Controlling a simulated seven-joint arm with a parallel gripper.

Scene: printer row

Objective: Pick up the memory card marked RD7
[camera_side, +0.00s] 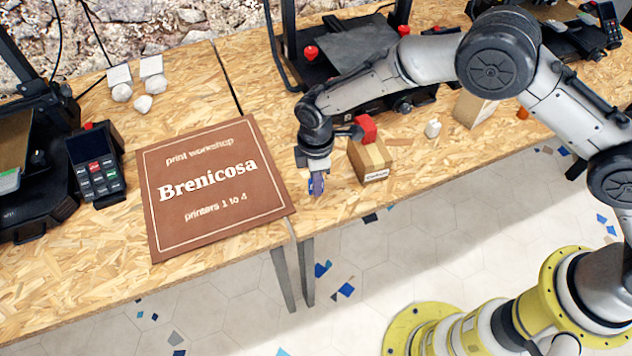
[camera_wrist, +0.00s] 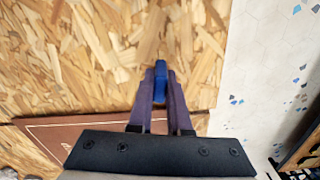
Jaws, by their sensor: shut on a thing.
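My gripper (camera_side: 317,186) is near the front edge of the wooden bench, between the brown sign and a small cardboard box. In the wrist view its two purple fingers (camera_wrist: 160,92) are closed on a small blue piece (camera_wrist: 161,78), which sticks out past the fingertips. It may be the memory card, but I can read no RD7 marking on it. In the side view the fingers hide most of it. I cannot tell whether it touches the bench or is held just above it.
The brown Brenicosa sign (camera_side: 208,185) lies left of my gripper. The cardboard box (camera_side: 371,162) stands close on the right, with a small white item (camera_side: 432,128) beyond it. A printer (camera_side: 350,50) stands behind, and a keypad unit (camera_side: 97,165) at left. The bench edge is close in front.

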